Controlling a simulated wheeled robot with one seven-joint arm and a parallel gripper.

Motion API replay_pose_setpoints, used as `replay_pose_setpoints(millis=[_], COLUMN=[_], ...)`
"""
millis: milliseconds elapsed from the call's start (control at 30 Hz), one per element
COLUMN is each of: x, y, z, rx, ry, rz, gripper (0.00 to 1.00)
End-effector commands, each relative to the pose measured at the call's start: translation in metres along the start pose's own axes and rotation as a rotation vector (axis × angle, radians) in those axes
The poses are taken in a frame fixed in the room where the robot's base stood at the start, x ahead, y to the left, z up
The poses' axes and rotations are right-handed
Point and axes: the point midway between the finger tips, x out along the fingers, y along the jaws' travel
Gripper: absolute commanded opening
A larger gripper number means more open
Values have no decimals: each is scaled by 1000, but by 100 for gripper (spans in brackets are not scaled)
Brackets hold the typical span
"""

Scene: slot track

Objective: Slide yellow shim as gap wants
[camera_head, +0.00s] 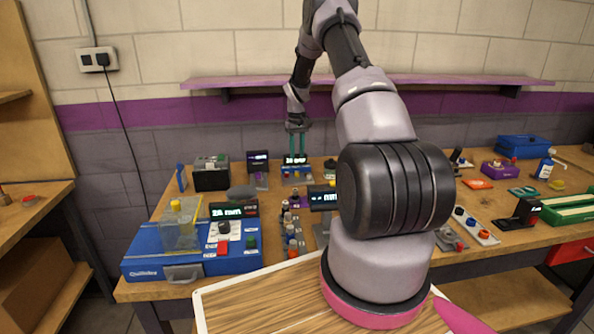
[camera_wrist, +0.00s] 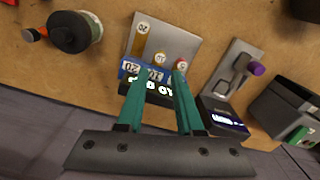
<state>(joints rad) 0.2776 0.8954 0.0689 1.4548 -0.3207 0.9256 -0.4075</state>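The one marked 20 (camera_wrist: 143,28) has a long yellow-brown strip (camera_wrist: 138,46). A yellowish one (camera_wrist: 160,58) sits in the middle, and a red one (camera_wrist: 181,65) at the right. I cannot tell surely which is the yellow shim. A blue strip with upside-down numbers (camera_wrist: 129,68) and a lit display (camera_wrist: 152,88) lie at the plate's near edge; the display's reading is unclear. My gripper (camera_wrist: 159,74) is open and empty, its teal fingers over the blue strip. The head view shows it (camera_head: 297,131) above this device (camera_head: 297,171).
A dark round knob (camera_wrist: 75,32) lies left of the plate; a grey lever device (camera_wrist: 238,65) with a display is close on its right. In the head view, a blue case (camera_head: 150,266) stands front left. A purple shelf (camera_head: 250,82) runs along the wall.

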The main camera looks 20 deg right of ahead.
Motion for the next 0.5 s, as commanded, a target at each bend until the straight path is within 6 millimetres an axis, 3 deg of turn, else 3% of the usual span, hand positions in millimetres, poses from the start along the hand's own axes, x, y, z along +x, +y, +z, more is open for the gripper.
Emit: replay_pose_setpoints(millis=[233, 500], x=[49, 75], y=[0, 0], z=[1, 0], rx=[1, 0], ry=[-3, 0], rz=[-1, -1], gripper=[36, 36])
